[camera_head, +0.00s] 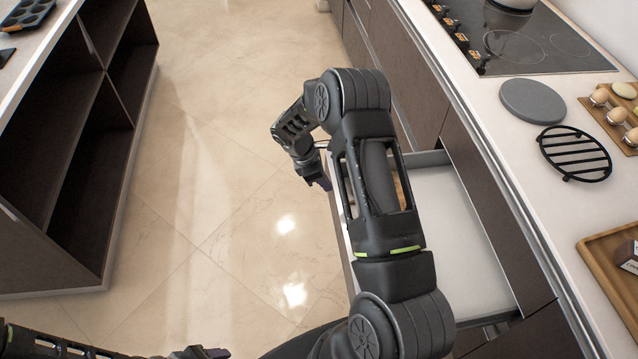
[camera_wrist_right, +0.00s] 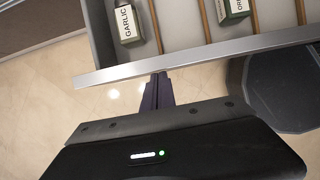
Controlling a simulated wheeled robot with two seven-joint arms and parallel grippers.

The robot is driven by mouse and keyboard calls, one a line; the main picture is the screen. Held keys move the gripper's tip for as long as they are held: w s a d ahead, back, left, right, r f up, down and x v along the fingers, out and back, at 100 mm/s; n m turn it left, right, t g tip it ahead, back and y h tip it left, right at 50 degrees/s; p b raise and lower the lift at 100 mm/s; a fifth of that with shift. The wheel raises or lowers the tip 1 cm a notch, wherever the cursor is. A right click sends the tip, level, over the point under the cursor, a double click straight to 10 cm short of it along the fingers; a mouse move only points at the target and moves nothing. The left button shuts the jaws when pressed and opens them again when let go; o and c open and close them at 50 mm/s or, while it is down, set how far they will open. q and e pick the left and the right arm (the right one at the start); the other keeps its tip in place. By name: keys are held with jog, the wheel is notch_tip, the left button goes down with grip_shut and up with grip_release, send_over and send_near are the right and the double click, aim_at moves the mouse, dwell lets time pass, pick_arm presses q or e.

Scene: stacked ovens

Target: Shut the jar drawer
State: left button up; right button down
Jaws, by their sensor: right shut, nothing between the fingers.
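The jar drawer (camera_head: 455,225) stands pulled out of the right-hand counter, its pale inside partly hidden by my right arm. My right gripper (camera_head: 322,183) is on the aisle side of the drawer front, pointing down. Its fingers (camera_wrist_right: 157,92) are shut and empty, close to the drawer's front edge; I cannot tell whether they touch it. My left gripper (camera_head: 205,352) is at the bottom edge, partly cut off.
The counter carries a hob (camera_head: 520,35), a grey round plate (camera_head: 536,101), a black trivet (camera_head: 574,153), an egg board (camera_head: 612,112) and a wooden tray (camera_head: 605,262). An open shelf unit (camera_head: 75,150) stands at the left. The tiled floor (camera_head: 220,170) between is clear.

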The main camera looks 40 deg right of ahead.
jog(key=s+d+b, duration=0.1)
jog(key=s+d, duration=0.4)
jog(key=d, duration=0.5)
jog(key=s+d+b, duration=0.1)
jog(key=s+d, duration=0.5)
jog(key=d, duration=0.3)
jog(key=s+d+b, duration=0.2)
jog(key=s+d, duration=0.3)
jog(key=d, duration=0.5)
jog(key=shift+s+d, duration=0.2)
jog(key=shift+d, duration=0.1)
jog(key=shift+a, duration=0.1)
jog(key=w+a+r, duration=0.3)
jog(key=a+r, duration=0.3)
jog(key=r, duration=0.3)
jog(key=shift+w+a+r+b, duration=0.15)
jog(key=shift+w+a+b, duration=0.2)
jog(key=shift+w+b, duration=0.05)
